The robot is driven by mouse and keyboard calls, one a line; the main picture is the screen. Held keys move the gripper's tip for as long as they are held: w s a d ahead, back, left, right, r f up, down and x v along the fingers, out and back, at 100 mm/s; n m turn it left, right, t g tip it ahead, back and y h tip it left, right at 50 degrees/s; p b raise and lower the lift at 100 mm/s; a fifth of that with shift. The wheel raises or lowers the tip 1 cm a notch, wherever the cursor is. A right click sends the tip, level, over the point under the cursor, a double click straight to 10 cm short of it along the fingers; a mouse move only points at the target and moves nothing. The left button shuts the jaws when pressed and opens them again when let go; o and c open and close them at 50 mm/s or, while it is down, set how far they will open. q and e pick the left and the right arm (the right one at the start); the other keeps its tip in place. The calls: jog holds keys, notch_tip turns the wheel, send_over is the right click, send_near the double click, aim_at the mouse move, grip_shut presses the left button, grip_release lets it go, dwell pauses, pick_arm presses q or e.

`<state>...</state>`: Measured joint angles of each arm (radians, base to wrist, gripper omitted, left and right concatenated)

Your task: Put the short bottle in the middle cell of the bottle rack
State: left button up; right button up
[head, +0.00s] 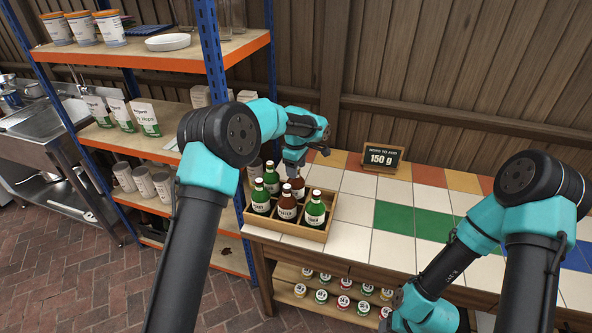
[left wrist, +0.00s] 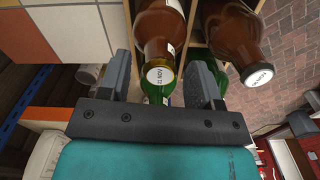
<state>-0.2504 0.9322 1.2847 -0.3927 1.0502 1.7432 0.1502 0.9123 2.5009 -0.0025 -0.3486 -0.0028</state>
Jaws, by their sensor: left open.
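The wooden bottle rack (head: 318,234) stands at the left end of the tiled counter and holds brown and green bottles. My left gripper (head: 294,174) is over the rack's back row, pointing down. It is open, with its fingers on either side of a brown bottle (head: 298,187). In the left wrist view this brown bottle's white cap (left wrist: 160,76) lies between the open fingers (left wrist: 160,85). Another brown bottle (head: 287,204) stands in the front row between two green bottles (head: 261,197) (head: 315,209). I cannot tell which bottle is the short one. My right gripper's fingers are out of view.
A third green bottle (head: 271,178) stands at the rack's back left. A sign reading 150 g (head: 382,158) stands at the counter's back. Small jars (head: 343,302) line a lower shelf. A blue-posted shelf unit (head: 215,62) rises to the left. The tiles right of the rack are clear.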

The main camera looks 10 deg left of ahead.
pick_arm(q)
notch_tip(320, 180, up, 11)
dwell(0.4)
dwell(0.4)
